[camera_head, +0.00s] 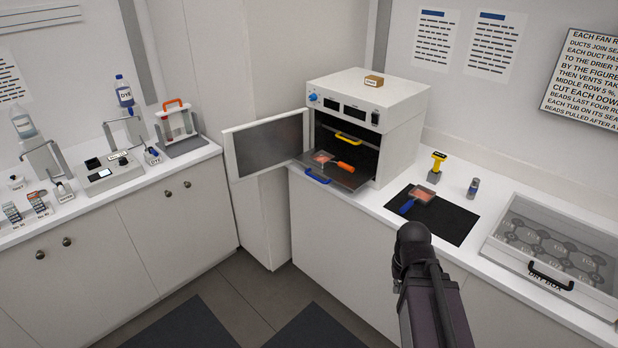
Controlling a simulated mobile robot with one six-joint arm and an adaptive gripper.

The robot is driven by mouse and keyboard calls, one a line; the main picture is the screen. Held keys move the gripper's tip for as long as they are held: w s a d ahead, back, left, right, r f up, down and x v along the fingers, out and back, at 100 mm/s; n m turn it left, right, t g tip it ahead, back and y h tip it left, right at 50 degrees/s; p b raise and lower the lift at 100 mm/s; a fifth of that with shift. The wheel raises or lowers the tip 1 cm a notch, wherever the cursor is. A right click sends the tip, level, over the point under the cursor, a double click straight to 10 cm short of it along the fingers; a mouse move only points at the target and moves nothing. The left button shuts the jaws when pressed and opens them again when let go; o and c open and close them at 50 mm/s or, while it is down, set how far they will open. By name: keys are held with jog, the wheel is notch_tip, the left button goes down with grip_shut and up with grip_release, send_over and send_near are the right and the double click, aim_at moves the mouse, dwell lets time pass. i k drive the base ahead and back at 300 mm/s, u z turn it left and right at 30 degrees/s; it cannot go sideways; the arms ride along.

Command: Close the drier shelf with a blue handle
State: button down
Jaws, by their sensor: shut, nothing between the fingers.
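The drier (392,130) is a white box oven on the right-hand counter. Its door (268,143) stands wide open to the left. The shelf with the blue handle (317,176) is the lower one. This shelf (345,182) is pulled out past the drier front. A small pan with reddish contents (322,158) and an orange handle (346,167) lies on it. A shelf with a yellow handle (349,139) sits above, inside the drier. My arm (432,290) rises from the bottom, right of and nearer than the drier. My gripper's fingers do not show.
A black mat (455,225) holds a blue-handled pan (420,196). A yellow-topped tool (437,166) and small jar (473,188) stand behind it. The dry box (555,290) is at right. A tan block (374,81) sits on the drier. Floor before the open door is clear.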

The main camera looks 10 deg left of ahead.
aim_at(365, 168)
jog(key=u, duration=0.4)
jog(key=i, duration=1)
jog(key=u, duration=0.15)
